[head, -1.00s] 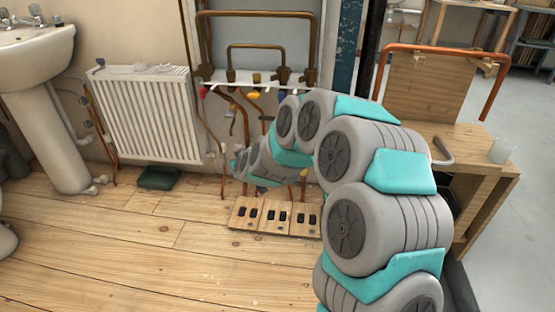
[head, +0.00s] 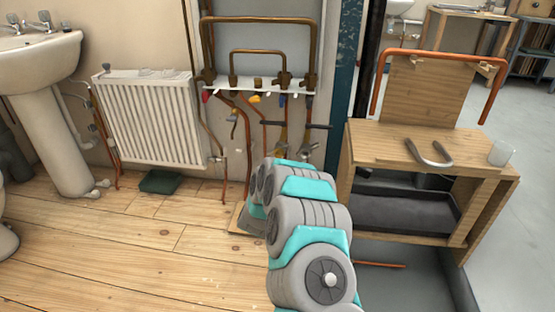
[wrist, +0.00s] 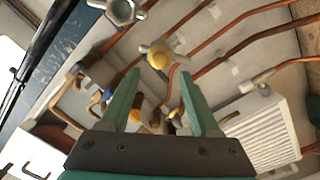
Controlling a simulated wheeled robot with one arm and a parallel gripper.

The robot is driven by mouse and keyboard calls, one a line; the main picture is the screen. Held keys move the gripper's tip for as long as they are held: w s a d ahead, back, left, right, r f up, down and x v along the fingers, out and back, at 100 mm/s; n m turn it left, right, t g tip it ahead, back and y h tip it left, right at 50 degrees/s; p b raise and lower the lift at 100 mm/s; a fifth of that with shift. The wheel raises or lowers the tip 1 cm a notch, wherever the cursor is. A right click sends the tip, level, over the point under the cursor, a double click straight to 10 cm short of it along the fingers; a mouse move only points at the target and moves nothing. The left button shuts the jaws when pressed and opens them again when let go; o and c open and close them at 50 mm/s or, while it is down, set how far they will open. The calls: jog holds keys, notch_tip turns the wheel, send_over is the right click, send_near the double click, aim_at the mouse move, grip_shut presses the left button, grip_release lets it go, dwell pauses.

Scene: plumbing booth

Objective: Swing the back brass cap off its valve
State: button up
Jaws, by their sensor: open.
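In the wrist view, a round brass-yellow cap (wrist: 160,57) sits on a grey fitting on a copper pipe, between and just beyond my fingertips. My gripper (wrist: 160,76) is open, with its two green fingers apart and nothing visible between them. The fingers look clear of the cap, but the exact distance is hard to judge. A grey hex-shaped fitting (wrist: 124,10) shows at the top edge. In the head view my arm hides the gripper, and I cannot tell which of the small valve parts is this cap.
Copper pipes and coloured valve handles (head: 254,99) run below the wall manifold. A white radiator (head: 155,118) stands left of them; it also shows in the wrist view (wrist: 262,130). A wooden bench (head: 400,150) with a bent pipe piece and a cup stands right. The left floor is mostly clear.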

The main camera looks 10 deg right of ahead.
jog(key=x, duration=0.6)
jog(key=shift+w, duration=0.35)
jog(key=shift+d, duration=0.15)
grip_shut()
jog(key=shift+r, duration=0.1)
dwell(0.9)
